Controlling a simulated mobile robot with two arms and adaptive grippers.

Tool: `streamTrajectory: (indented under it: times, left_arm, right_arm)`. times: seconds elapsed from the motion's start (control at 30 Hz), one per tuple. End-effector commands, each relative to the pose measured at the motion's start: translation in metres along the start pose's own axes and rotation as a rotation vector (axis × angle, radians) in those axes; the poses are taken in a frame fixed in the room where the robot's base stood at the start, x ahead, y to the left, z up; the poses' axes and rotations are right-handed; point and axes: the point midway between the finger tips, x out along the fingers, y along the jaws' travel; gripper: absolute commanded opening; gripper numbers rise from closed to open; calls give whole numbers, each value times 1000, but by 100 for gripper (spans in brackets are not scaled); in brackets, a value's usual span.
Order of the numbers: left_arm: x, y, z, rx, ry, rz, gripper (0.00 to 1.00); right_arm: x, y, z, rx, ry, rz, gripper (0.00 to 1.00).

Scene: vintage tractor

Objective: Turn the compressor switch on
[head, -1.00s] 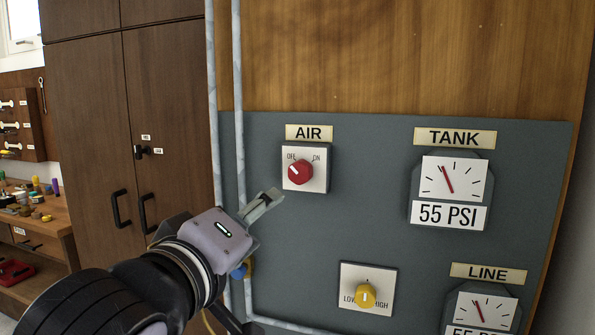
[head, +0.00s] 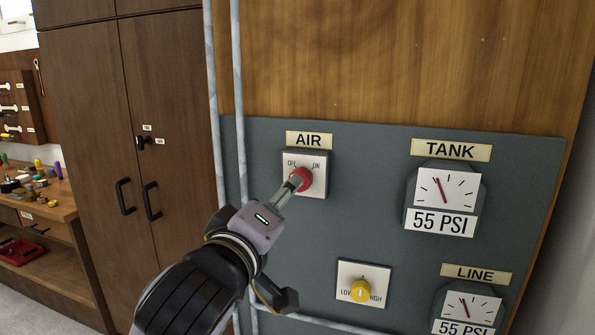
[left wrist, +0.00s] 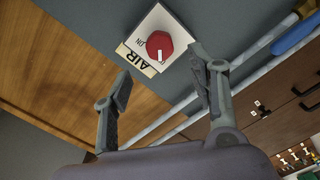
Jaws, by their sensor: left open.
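The compressor switch is a red round knob (head: 304,178) on a white plate under the AIR label (head: 309,139). OFF is printed at the plate's upper left and ON at its upper right. In the left wrist view the knob (left wrist: 159,45) shows a white mark that points to the OFF side. My left gripper (head: 293,186) is at the knob in the head view and covers its lower left. In the left wrist view my left gripper (left wrist: 160,73) is open, with the knob just beyond and between its fingertips. I cannot tell whether they touch. My right gripper is out of view.
A yellow LOW/HIGH knob (head: 360,290) sits below on the grey panel (head: 370,215). The TANK gauge (head: 443,200) and LINE gauge (head: 468,306) are to the right. Pipes (head: 227,100) run down the left, beside a brown cabinet (head: 85,100).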

Motion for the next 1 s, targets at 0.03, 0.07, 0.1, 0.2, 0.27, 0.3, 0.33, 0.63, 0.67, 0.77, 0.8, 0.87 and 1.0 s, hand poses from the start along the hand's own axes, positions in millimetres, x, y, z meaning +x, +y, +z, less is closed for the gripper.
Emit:
streamTrajectory:
  times: [0.03,0.07,0.1,0.2,0.27,0.3,0.33,0.63,0.67,0.77,0.8,0.87,1.0]
  left_arm:
    - [12,1,-2,4,0,-5,53]
    - [19,1,-2,4,1,-5,53]
    - [28,1,-2,3,1,-6,53]
    - [48,2,-2,2,1,-4,53]
    - [58,2,-2,3,1,-4,53]
    - [65,1,-2,3,0,-3,53]
    - [69,1,-2,2,0,-4,53]
    - [89,0,0,1,0,0,53]
    - [89,0,0,1,0,0,53]
    - [89,0,0,1,0,0,53]
    - [89,0,0,0,0,0,53]
    - [89,0,0,1,0,0,53]
    - [89,0,0,0,0,0,44]
  right_arm:
    - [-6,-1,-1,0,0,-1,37]
    - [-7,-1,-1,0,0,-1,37]
    - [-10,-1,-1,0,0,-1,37]
    - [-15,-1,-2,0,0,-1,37]
    - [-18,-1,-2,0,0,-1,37]
    - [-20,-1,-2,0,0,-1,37]
    - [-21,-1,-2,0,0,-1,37]
    - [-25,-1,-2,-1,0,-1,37]
    - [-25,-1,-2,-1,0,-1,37]
    - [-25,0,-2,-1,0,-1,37]
    - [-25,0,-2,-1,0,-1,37]
    - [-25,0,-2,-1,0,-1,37]
    - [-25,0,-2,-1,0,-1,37]
